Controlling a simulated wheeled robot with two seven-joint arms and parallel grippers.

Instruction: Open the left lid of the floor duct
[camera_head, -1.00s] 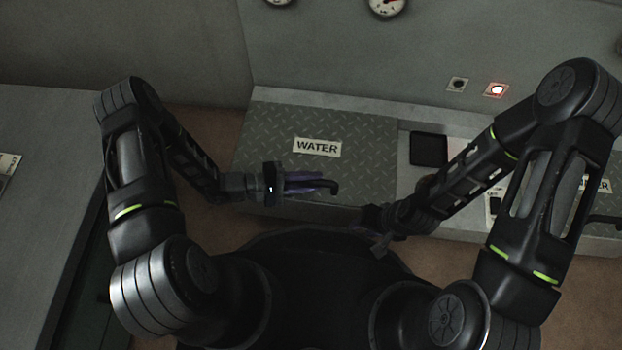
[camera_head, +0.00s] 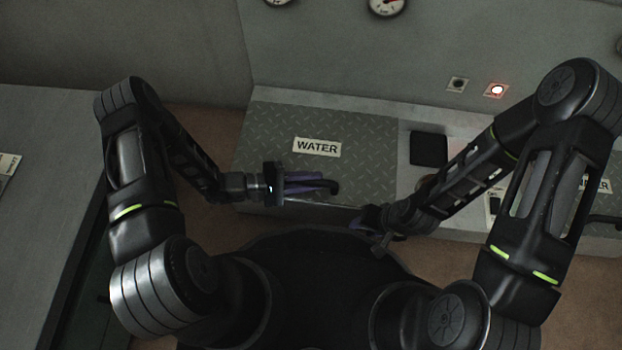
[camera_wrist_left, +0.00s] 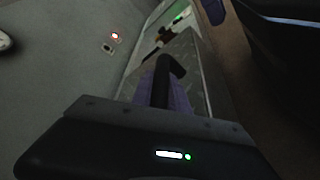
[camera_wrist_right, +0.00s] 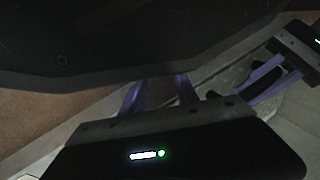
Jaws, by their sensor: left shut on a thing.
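The left lid (camera_head: 270,140) is a grey diamond-plate panel with a WATER label (camera_head: 317,147); it looks flat on the duct. Its black handle (camera_head: 332,187) is at the front edge. My left gripper (camera_head: 318,184) is at the handle with its purple fingers shut on it. In the left wrist view the handle (camera_wrist_left: 174,66) runs between the fingers and bends beyond them. My right gripper (camera_head: 369,217) is low, to the right of the handle and in front of the duct. In the right wrist view its fingers (camera_wrist_right: 160,95) are apart with nothing between them.
A dark square panel (camera_head: 428,149) lies right of the lid. A second labelled lid is partly hidden behind my right arm. The wall behind carries gauges (camera_head: 387,5) and a lit red button (camera_head: 496,90). A grey cabinet (camera_head: 50,150) stands at the left.

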